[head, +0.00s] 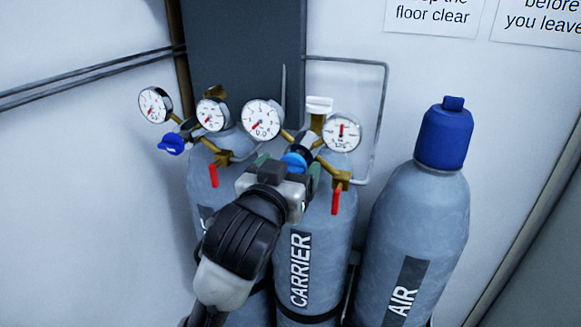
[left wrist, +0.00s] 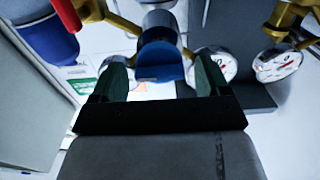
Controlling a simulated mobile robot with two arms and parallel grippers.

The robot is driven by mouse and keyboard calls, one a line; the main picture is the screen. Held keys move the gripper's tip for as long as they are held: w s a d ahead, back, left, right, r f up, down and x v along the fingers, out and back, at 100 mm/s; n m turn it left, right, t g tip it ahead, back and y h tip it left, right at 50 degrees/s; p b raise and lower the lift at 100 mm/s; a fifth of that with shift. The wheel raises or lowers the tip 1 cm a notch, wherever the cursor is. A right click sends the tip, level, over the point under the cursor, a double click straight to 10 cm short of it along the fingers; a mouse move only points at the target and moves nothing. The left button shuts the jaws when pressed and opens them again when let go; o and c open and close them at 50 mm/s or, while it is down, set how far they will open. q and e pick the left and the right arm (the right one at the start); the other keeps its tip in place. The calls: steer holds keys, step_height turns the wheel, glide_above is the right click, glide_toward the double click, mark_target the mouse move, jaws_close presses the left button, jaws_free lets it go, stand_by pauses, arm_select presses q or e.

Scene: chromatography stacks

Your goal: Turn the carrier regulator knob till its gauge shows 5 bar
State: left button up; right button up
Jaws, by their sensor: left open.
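The carrier regulator knob (head: 297,158) is blue and sits on brass fittings above the grey cylinder labelled CARRIER (head: 322,240). Two white dial gauges flank it, a left gauge (head: 262,119) and a right gauge (head: 342,132). The right needle points about straight up; the left needle points to the lower left. Their values are too small to read. My left gripper (head: 289,168) is open at the knob. In the left wrist view the blue knob (left wrist: 160,65) lies between the green fingers (left wrist: 161,80), with gaps at its sides. My right gripper is not in view.
A second regulator with a blue knob (head: 172,144) and two gauges stands to the left. Red-handled valves (head: 336,201) hang below the fittings. A capped AIR cylinder (head: 425,215) stands at the right. Pipes run along the wall behind.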

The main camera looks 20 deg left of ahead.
arm_select(q)
steer(key=shift+s, duration=0.1)
steer(key=shift+c, duration=1.3)
steer(key=c, duration=0.5)
steer(key=shift+c, duration=0.9)
